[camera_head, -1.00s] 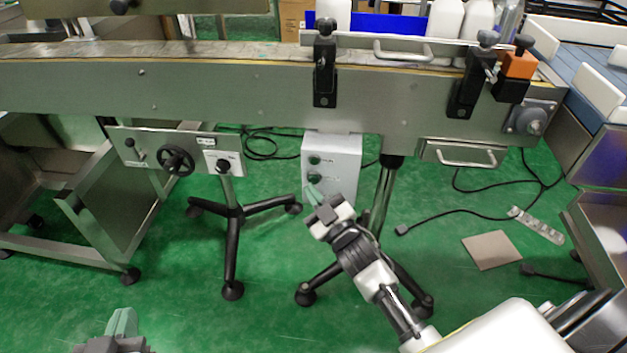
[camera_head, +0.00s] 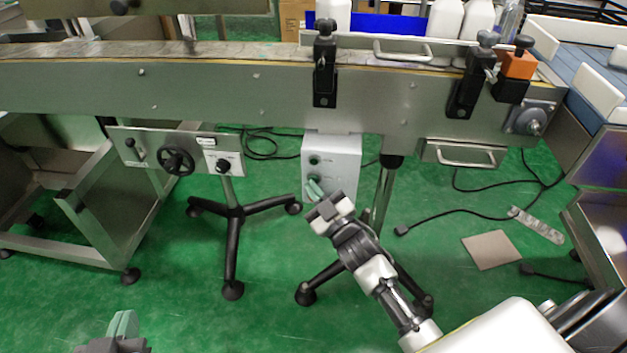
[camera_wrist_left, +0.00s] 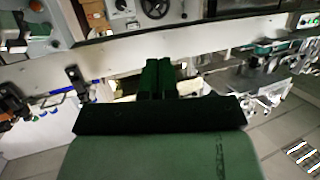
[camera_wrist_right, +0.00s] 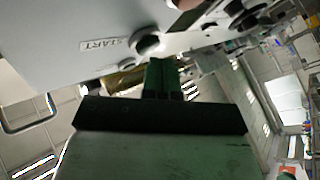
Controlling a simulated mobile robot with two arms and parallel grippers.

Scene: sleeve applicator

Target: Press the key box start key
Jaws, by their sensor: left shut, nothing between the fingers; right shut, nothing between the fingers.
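The key box (camera_head: 345,165) is a light grey box hanging under the conveyor, with two dark round keys on its front in the head view. My right gripper (camera_head: 315,189) is shut and empty, its green fingertips in front of the box's lower part, close to the lower key. In the right wrist view, a START label (camera_wrist_right: 101,46) stands beside a dark round key (camera_wrist_right: 148,43), just above the shut fingertips (camera_wrist_right: 162,62). A gap or contact there cannot be told. My left gripper (camera_head: 123,323) is shut and empty at the lower left, far from the box.
The conveyor (camera_head: 220,95) runs across above the box. A panel with a handwheel (camera_head: 176,160) stands to the left on a tripod leg. A support post (camera_head: 382,200) stands right of the box. Cables and a flat plate (camera_head: 492,250) lie on the green floor.

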